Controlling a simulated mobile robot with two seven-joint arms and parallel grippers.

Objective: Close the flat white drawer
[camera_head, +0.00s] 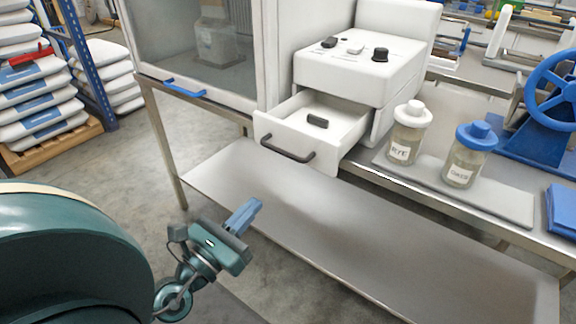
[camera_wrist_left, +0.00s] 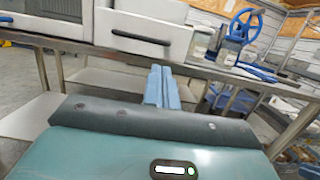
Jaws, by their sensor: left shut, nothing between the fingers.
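The flat white drawer (camera_head: 285,138) with a dark bar handle (camera_head: 287,150) stands pulled out from the lower part of a white boxy machine (camera_head: 362,72). A small dark block (camera_head: 317,121) lies inside it. In the left wrist view the drawer front (camera_wrist_left: 140,34) shows at the top, with its handle (camera_wrist_left: 141,37). My left gripper (camera_head: 244,213) is shut and empty, below and in front of the drawer, apart from it. Its blue fingers (camera_wrist_left: 161,88) point toward the bench in the left wrist view. My right gripper is not in view.
Two labelled jars, one with a white lid (camera_head: 409,133) and one with a blue lid (camera_head: 468,155), stand on a grey mat (camera_head: 509,199) right of the drawer. A glass-fronted cabinet (camera_head: 200,45) stands left. The lower shelf (camera_head: 330,235) is bare.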

